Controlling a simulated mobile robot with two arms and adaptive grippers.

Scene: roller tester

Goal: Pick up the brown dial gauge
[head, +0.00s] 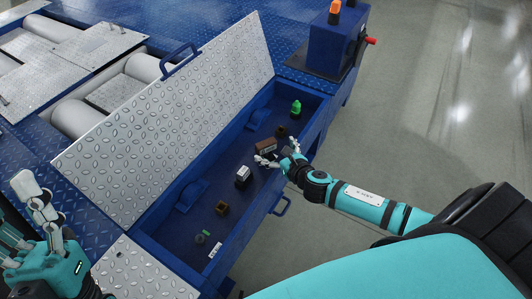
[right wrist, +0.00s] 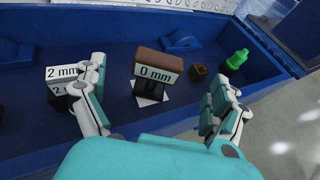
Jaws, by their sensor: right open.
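The brown dial gauge (right wrist: 160,64) has a brown top and a white face reading "0 mm". It stands on a dark base over a white patch, inside the blue compartment. It also shows in the head view (head: 266,145), just left of my right gripper. My right gripper (right wrist: 155,100) is open, with its fingers spread on either side of the gauge in the wrist view. No contact with the gauge is visible. The right gripper (head: 278,154) also shows in the head view, over the compartment. My left gripper (head: 35,205) is at the lower left; its opening is unclear.
A white-faced "2 mm" gauge (head: 243,174) stands beside the brown one, near a gripper finger in the wrist view. The raised plate lid (head: 165,115) borders the compartment.

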